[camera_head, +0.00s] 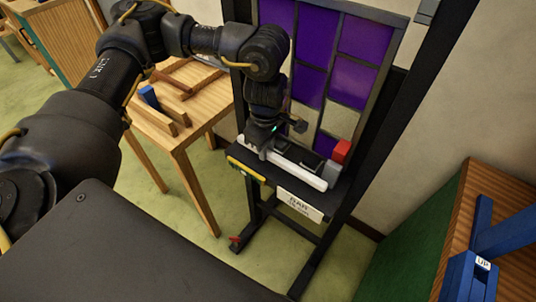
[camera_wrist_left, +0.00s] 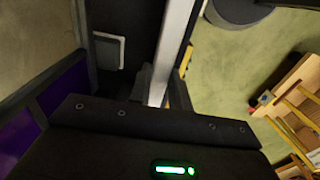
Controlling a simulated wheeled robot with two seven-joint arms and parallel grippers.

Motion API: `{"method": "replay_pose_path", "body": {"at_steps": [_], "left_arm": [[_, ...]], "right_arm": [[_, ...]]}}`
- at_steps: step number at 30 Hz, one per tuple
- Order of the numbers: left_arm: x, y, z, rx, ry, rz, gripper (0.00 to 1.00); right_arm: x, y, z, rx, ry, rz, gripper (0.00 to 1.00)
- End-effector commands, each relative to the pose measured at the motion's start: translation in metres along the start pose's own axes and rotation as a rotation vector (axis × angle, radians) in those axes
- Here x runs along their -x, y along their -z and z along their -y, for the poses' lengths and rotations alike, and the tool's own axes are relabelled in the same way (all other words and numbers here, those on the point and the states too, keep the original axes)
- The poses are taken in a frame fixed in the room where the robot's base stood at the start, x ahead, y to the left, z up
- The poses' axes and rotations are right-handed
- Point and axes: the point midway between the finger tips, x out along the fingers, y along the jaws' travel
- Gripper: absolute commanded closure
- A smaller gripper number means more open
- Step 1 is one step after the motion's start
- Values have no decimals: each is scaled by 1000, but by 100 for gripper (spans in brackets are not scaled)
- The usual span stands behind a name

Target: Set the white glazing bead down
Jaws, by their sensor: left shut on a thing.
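The white glazing bead (camera_head: 299,172) is a long pale bar at the dark ledge below the leaded panel in the head view. My left gripper (camera_head: 262,143) is shut on the white glazing bead near its left end. The white glazing bead also shows as a pale strip (camera_wrist_left: 173,50) running up from my left gripper in the left wrist view. I cannot tell whether it touches the ledge or hangs just above it. The leaded panel (camera_head: 352,76) stands upright behind it, with purple and pale panes. My right gripper is not in view.
A red block (camera_head: 341,151) sits at the ledge's right end. A label plate (camera_head: 300,205) hangs on the ledge front, with a yellow piece (camera_head: 246,170) to its left. A wooden table (camera_head: 200,124) with wooden pieces and a blue piece (camera_head: 149,96) stands left. A blue stand (camera_head: 474,264) is right.

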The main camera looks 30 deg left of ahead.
Motion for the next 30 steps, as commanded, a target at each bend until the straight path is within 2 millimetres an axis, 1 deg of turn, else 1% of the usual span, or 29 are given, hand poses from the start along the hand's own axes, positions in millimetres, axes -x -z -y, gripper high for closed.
{"method": "replay_pose_path", "body": {"at_steps": [4,9,12,20,24,25,30], "left_arm": [[-4,-2,-2,1,1,0,100],[-28,-3,-4,1,4,1,100],[-36,-3,-4,0,2,1,100],[-37,-3,-4,-1,0,0,100],[-42,-3,-4,-1,0,0,100],[-41,-3,-4,-1,0,0,79],[-40,-3,-4,-1,0,0,59]], "right_arm": [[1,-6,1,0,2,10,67],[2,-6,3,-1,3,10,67],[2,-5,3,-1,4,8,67],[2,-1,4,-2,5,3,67],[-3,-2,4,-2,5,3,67],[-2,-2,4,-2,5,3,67],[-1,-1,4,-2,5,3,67]]}}
